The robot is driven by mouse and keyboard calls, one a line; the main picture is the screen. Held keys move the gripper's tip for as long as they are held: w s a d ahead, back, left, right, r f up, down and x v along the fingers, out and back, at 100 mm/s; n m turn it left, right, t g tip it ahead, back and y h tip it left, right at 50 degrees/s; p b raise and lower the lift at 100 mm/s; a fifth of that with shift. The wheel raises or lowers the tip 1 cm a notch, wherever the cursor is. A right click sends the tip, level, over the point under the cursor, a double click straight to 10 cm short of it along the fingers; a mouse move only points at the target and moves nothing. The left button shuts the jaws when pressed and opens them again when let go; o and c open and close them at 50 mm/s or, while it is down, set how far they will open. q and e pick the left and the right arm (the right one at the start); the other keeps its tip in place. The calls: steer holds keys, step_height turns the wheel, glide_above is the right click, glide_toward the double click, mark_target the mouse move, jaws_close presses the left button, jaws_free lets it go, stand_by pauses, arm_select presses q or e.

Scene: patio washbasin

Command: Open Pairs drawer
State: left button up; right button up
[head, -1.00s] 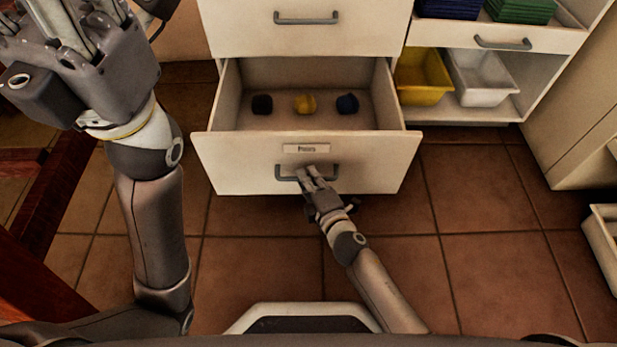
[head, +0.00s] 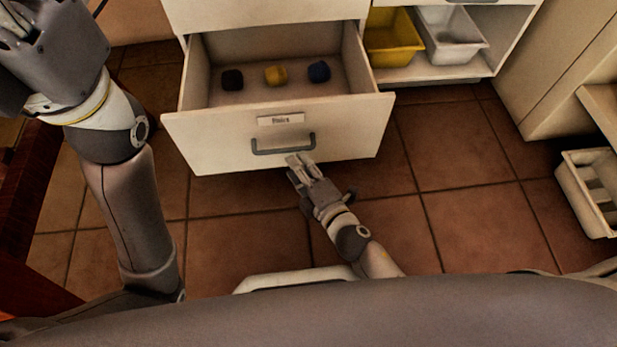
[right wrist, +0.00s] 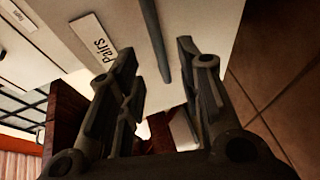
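The Pairs drawer (head: 225,152) is pulled out from the white cabinet. Its inside shows a dark, a yellow and a blue rolled bundle in a row. Its label (head: 281,119) sits above a grey bar handle (head: 284,146); the label (right wrist: 94,40) and handle (right wrist: 154,40) also show in the right wrist view. My right gripper (head: 299,161) is just in front of and below the handle. In the right wrist view its fingers (right wrist: 155,65) are spread apart, with the handle bar off the tips and nothing gripped. My left gripper (head: 18,15) is raised at the upper left, its fingers mostly cut off.
A yellow bin (head: 391,42) and a white bin (head: 452,38) stand on a low shelf right of the drawer. A white slatted crate (head: 592,192) is at the far right. Red-brown wood (head: 30,230) stands at the left. Tiled floor is clear between.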

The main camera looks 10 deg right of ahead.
steer(key=shift+v, duration=2.25)
